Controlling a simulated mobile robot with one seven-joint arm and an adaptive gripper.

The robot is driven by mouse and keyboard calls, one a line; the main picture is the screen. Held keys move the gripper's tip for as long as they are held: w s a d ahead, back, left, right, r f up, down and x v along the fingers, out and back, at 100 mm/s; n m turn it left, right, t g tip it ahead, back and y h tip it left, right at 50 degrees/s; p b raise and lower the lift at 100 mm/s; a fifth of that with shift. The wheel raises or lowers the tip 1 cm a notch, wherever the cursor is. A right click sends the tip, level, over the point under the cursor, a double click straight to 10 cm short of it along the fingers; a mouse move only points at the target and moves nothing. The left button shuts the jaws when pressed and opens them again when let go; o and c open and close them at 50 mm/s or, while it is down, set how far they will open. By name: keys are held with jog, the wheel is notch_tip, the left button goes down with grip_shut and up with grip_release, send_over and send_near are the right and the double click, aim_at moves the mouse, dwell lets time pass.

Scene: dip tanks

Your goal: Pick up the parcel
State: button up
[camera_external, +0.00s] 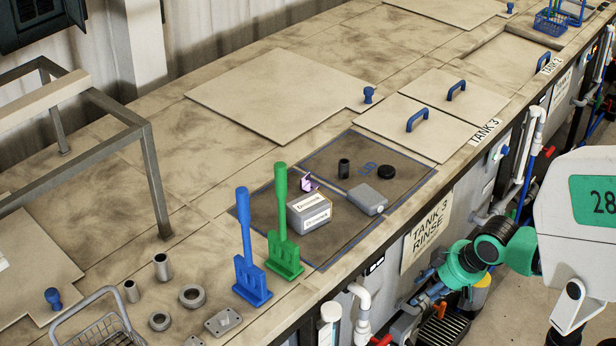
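The box that looks like the parcel (309,218) is grey with white printed labels on its top and front. It sits on the dark rectangular panel of the counter, just right of the green upright paddle. No gripper fingers can be made out. Teal, black and white parts at the lower right, beyond the counter's front edge, look like my arm and body. Nothing of mine touches the box.
A green paddle (281,222) and a blue paddle (244,240) stand left of the box. A small purple item (307,183), a grey rounded block (367,198), a black cylinder (344,168) and a black disc (386,172) lie around it. A wire basket (95,328) stands front left.

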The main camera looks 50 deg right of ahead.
jog(key=o, duration=1.5)
jog(key=shift+o, duration=0.2)
jog(key=shift+r, duration=0.1)
jog(key=w+d+r+p, duration=0.1)
jog(key=w+r+p, duration=0.25)
jog(key=w, duration=0.35)
jog(key=w+d+r+m+p, duration=0.1)
jog(key=w+d+r+p, duration=0.1)
jog(key=w+p, duration=0.35)
jog(key=w+d+r+p, duration=0.1)
jog(key=w+r+p, duration=0.15)
jog(key=w, duration=0.65)
jog(key=w+d+f+p, duration=0.1)
jog(key=w+d+p, duration=0.1)
jog(key=w, duration=0.5)
jog(key=w+d+f+p, duration=0.2)
jog(key=w+p, duration=0.2)
jog(key=w, duration=0.3)
jog(key=w+d+f+m+g+p, duration=0.1)
jog(key=w+d+p, duration=0.2)
jog(key=w, duration=0.4)
jog(key=shift+f+h+p, duration=0.3)
jog(key=shift+h+p, duration=0.1)
jog(key=shift+p, duration=0.2)
